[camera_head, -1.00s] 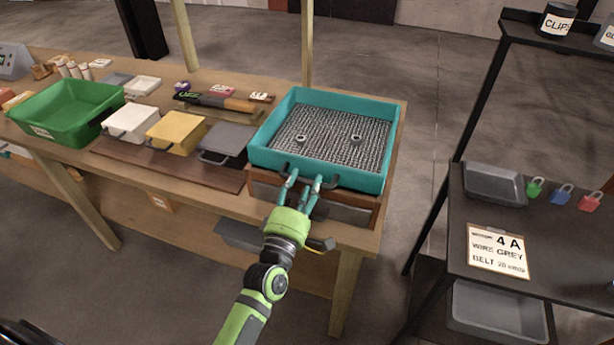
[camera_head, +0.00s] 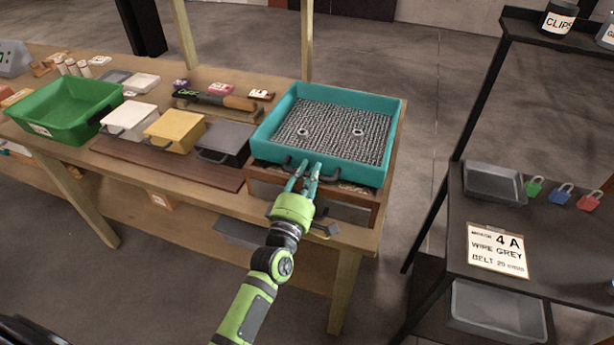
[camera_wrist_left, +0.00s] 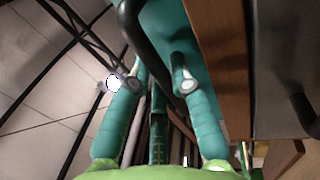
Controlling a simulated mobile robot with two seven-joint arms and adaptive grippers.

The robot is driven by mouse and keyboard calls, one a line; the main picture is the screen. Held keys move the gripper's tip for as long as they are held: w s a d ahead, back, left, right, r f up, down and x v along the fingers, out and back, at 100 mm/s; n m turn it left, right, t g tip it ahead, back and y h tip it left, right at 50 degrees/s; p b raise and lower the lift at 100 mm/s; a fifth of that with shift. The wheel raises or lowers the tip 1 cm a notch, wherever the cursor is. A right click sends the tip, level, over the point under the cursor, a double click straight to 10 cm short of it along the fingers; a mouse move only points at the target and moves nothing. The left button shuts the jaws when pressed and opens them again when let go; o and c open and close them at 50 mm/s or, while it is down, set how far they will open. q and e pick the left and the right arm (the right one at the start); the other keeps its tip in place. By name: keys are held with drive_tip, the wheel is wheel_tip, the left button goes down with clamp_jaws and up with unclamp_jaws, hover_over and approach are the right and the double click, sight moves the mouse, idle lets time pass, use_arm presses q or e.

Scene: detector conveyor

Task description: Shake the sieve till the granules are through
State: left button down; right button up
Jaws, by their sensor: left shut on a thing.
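The sieve is a square teal frame (camera_head: 266,140) with a grey speckled mesh (camera_head: 335,148), on the wooden box at the right end of the bench. Two small grey rings (camera_head: 303,131) (camera_head: 358,132) lie on the mesh. I cannot tell loose granules from the mesh. My left gripper (camera_head: 308,172) is at the sieve's front side, shut on its black handle (camera_head: 289,165). In the left wrist view the dark handle (camera_wrist_left: 138,38) runs between the teal fingers (camera_wrist_left: 160,84). My right gripper is not in view.
The wooden box (camera_head: 268,178) under the sieve holds brownish grainy matter at its front edge. Left of it are grey, yellow (camera_head: 175,131) and white (camera_head: 129,120) lidded boxes and a green bin (camera_head: 70,112). A black shelf (camera_head: 462,240) stands right, across a floor gap.

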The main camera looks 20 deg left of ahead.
use_arm(q)
drive_tip(key=shift+w, duration=0.65)
drive_tip(key=shift+w+f, duration=0.1)
drive_tip(key=shift+w, duration=0.2)
drive_tip(key=shift+s, duration=0.1)
drive_tip(key=c, duration=1.3)
unclamp_jaws()
drive_tip(key=shift+s, duration=0.2)
drive_tip(key=shift+o, duration=1)
drive_tip(key=shift+s+r, duration=0.2)
drive_tip(key=shift+f, duration=0.1)
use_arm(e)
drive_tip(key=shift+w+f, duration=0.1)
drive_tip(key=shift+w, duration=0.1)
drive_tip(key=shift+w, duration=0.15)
